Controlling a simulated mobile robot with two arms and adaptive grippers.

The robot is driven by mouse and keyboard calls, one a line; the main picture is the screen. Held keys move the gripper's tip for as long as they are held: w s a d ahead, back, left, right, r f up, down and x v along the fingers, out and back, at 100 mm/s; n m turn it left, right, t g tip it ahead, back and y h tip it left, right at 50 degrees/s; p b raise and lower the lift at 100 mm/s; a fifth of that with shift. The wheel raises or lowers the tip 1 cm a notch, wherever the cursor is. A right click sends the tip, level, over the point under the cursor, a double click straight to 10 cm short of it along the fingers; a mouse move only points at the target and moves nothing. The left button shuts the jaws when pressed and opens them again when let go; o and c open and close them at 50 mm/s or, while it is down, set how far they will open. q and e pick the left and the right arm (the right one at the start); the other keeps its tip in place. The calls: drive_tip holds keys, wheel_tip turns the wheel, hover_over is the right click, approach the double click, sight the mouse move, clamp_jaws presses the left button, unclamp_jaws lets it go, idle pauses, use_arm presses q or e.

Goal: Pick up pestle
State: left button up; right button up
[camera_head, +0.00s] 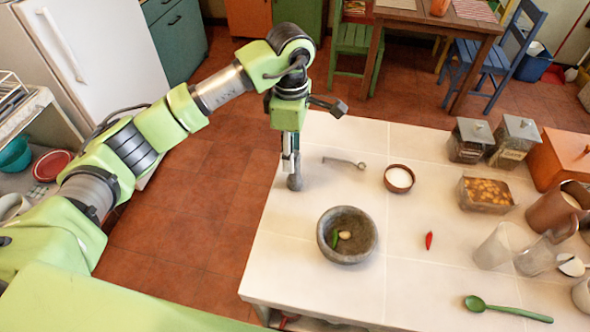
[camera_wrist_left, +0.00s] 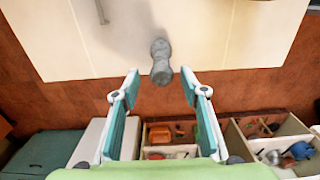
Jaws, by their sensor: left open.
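The grey stone pestle (camera_head: 295,183) is near the left edge of the tiled counter, left of the mortar. In the head view its upper part is hidden by my left gripper (camera_head: 290,158), which points down over it. In the left wrist view the whole pestle (camera_wrist_left: 160,62) shows just beyond and between the fingertips of my open left gripper (camera_wrist_left: 160,76). The fingers show a gap on both sides and hold nothing. The grey mortar (camera_head: 328,254) holds a green chili and a pale clove-like piece. My right gripper is not in view.
Open shelves with boxes (camera_wrist_left: 175,133) show below the counter edge.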

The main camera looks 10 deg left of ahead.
sight(295, 166)
use_arm(q)
drive_tip(key=shift+s+d+f+p, duration=0.2)
drive_tip(key=shift+d+f+p, duration=0.05)
drive_tip(key=shift+f+p, duration=0.4)
wheel_tip(295, 166, down, 3)
drive_tip(key=shift+d+f+p, duration=0.15)
drive_tip(key=shift+p, duration=0.65)
drive_tip(key=shift+f, duration=0.3)
drive_tip(key=shift+w, duration=0.1)
clamp_jaws()
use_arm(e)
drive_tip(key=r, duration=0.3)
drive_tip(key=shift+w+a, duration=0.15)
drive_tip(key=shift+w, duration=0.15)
